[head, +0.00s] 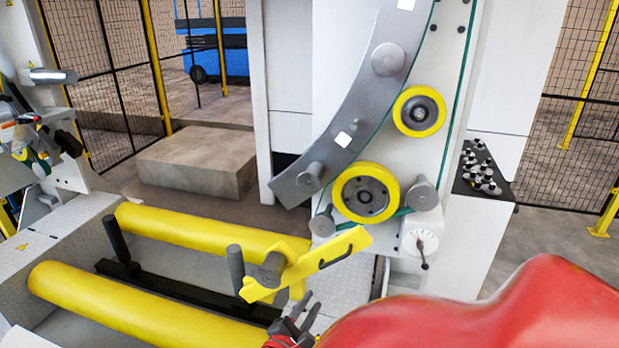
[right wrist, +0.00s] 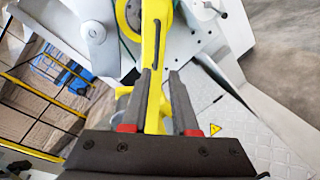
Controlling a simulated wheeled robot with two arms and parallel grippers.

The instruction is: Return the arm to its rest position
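My right gripper (head: 293,322) shows at the bottom of the head view, with my red arm beside it. Its dark fingers are apart, and nothing is seen held in it. It is just below a yellow lever (head: 338,249) with a slot, mounted in front of the machine's rollers. In the right wrist view, the two fingers (right wrist: 160,82) stand apart, with the yellow lever (right wrist: 157,28) in line between them. That view alone does not show how far the lever is beyond the fingers. My left gripper is not seen.
Two long yellow rollers (head: 100,303) lie at lower left, with dark upright posts (head: 235,268) nearby. The white machine with a grey curved ring segment (head: 363,105) stands ahead. A button panel (head: 481,170) is at right. Open floor (head: 548,238) lies right of the machine, before a mesh fence.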

